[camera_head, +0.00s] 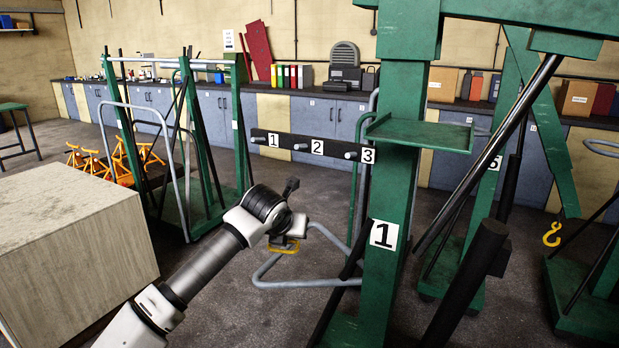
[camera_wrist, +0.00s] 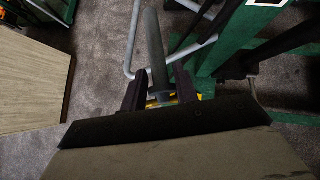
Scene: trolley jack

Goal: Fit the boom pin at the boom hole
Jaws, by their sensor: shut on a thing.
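My gripper (camera_wrist: 160,88) shows in the wrist view with its two dark fingers shut on a grey pin (camera_wrist: 155,50), taken to be the boom pin. The pin's long shaft points away beyond the fingers, and a bit of yellow (camera_wrist: 160,98) shows at its base. In the head view my gripper (camera_head: 284,243) hangs at the end of my arm, left of the green crane post (camera_head: 387,200) labelled 1; the yellow part shows there too, but the pin's shaft is not clear. The green boom (camera_head: 408,30) is at the top. I cannot make out the boom hole.
A dark board (camera_head: 325,147) numbered 1, 2, 3 with grey pegs sticks out left from the post. A grey tube frame (camera_head: 300,284) is close to my gripper. A large pale block (camera_head: 70,225) stands left. A yellow hook (camera_head: 552,234) hangs right.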

